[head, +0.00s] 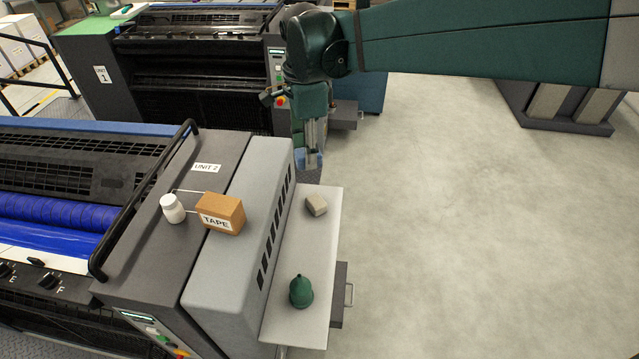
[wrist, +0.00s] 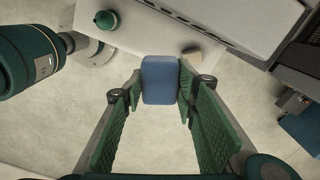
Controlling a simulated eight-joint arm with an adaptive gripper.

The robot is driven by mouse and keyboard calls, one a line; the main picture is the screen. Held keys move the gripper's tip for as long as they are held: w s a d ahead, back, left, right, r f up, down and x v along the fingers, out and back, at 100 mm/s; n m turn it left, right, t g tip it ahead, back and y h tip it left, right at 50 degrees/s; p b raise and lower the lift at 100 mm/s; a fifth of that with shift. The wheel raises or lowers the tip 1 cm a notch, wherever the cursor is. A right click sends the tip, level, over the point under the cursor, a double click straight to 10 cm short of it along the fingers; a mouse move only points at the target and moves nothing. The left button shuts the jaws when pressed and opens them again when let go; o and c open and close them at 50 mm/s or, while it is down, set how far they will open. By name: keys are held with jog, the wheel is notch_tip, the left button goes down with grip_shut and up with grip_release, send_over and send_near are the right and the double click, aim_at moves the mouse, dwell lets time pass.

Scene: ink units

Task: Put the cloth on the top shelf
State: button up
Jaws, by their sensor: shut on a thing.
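My gripper (head: 310,148) is shut on a blue, rounded pad-like thing that looks like the folded cloth (wrist: 160,82). In the wrist view it sits between the two green fingertips. In the head view only a bit of the blue cloth (head: 309,161) shows below the fingers. The gripper holds it near the far end of the pale side shelf (head: 296,262) on unit 2. I cannot tell its height over the shelf. On the shelf lie a beige block (head: 316,205) and a green bell-shaped bottle (head: 301,291).
A drawer-like box with a handle (head: 348,294) sits below the shelf. The floor (head: 480,230) to the right is clear.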

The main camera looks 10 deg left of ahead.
send_over(311, 241)
notch_tip(311, 241, down, 25)
dwell(0.4)
jog(key=shift+f+b, duration=0.45)
jog(key=shift+f, duration=2.65)
jog(key=shift+f, duration=1.9)
jog(key=shift+f+b, duration=0.1)
jog(key=shift+b, duration=0.35)
jog(key=o, duration=0.8)
jog(key=shift+c, duration=0.2)
